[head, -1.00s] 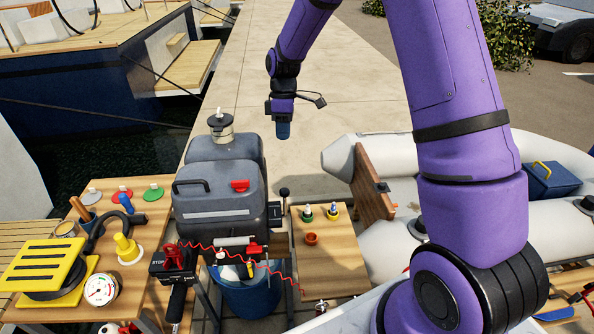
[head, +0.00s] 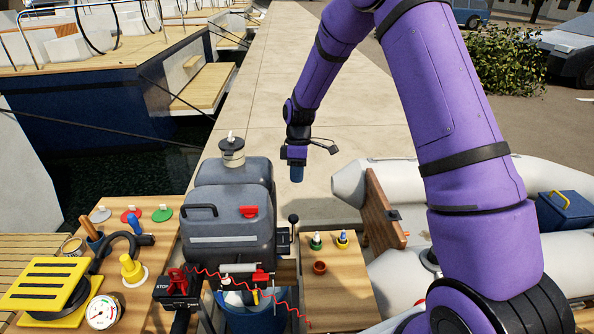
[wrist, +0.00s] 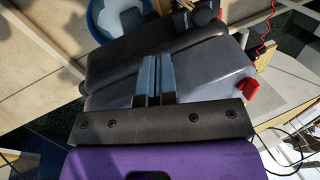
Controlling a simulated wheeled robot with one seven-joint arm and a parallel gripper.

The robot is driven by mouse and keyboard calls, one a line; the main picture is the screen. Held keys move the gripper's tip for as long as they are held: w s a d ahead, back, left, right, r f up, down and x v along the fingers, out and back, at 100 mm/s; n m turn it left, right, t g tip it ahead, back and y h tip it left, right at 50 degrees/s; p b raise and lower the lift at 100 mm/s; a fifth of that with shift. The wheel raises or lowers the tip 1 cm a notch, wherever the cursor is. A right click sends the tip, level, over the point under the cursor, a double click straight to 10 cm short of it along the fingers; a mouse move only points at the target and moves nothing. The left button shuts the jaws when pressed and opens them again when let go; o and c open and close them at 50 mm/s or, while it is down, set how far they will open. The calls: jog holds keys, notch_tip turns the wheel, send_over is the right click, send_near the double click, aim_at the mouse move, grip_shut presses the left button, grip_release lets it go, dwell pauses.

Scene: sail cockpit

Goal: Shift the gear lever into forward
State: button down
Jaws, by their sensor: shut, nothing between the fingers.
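The gear lever (head: 293,220) is a short dark stick with a round black knob. It stands upright from a black box on the right side of the grey outboard motor (head: 225,225). My gripper (head: 297,173) has blue fingers that point down, and in the head view it shows above the lever's knob, apart from it. In the wrist view the fingers (wrist: 151,80) are together and empty, over the grey motor cowl (wrist: 185,65). A black part with a small label (wrist: 195,18) shows at the top of the wrist view; I cannot tell whether it is the lever's box.
A grey tank with a capped filler (head: 232,150) stands behind the motor. A red kill cord (head: 270,287) hangs in front, above a blue bucket (head: 255,318). A white inflatable boat (head: 350,183) is at right.

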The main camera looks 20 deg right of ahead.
jog(key=s+a+f, duration=0.2)
jog(key=s+f, duration=0.3)
jog(key=f, duration=0.1)
jog(key=shift+a+f, duration=0.2)
jog(key=shift+a, duration=0.1)
